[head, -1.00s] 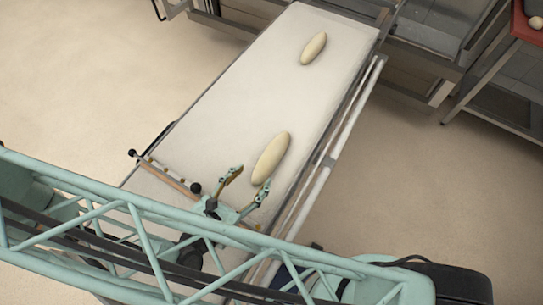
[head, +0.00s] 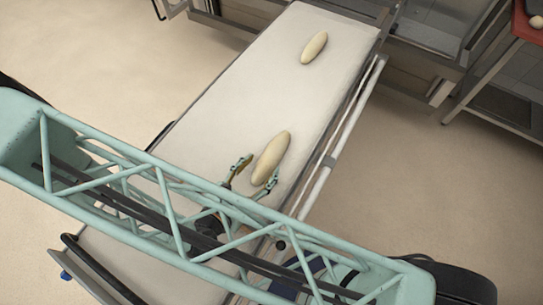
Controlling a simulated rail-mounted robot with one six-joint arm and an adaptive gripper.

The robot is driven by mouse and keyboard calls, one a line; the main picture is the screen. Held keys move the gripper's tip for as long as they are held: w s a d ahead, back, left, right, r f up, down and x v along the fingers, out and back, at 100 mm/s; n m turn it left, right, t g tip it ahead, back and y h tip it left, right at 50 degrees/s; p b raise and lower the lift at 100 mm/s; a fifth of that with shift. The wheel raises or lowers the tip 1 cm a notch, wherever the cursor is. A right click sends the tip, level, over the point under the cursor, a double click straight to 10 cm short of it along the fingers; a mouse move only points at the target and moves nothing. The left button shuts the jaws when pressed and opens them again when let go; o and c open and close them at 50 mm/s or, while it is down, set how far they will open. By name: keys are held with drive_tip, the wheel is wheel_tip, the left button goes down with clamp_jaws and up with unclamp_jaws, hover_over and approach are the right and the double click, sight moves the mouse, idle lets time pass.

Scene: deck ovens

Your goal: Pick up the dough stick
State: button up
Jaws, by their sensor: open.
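Two pale, elongated dough sticks lie on a long white board in the head view. The nearer dough stick (head: 271,158) lies slantwise near the middle of the board's width. The farther dough stick (head: 314,47) lies near the board's far end. My gripper (head: 256,170) is open, with its two fingers pointing up the picture. In the picture the fingers are on either side of the near end of the nearer stick. I cannot tell whether they touch it or how high they are above the board. The rest of the gripper is mostly hidden behind my arm.
The white board (head: 240,95) is clear between the two sticks. A metal rail (head: 345,130) runs along its right side. Metal oven fronts (head: 440,40) stand beyond the far end. A red-topped table (head: 527,30) stands at the upper right.

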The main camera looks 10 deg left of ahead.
sight(272, 155)
drive_tip(key=shift+x, duration=1.25)
drive_tip(key=shift+w+d, duration=0.1)
drive_tip(key=shift+w, duration=0.05)
drive_tip(key=shift+b+x, duration=0.5)
drive_tip(key=shift+x, duration=1.95)
drive_tip(key=shift+c, duration=0.9)
drive_tip(key=c, duration=0.9)
drive_tip(key=shift+r, duration=0.1)
drive_tip(key=shift+c, duration=0.3)
drive_tip(key=shift+r+p, duration=0.75)
drive_tip(key=shift+r, duration=4.15)
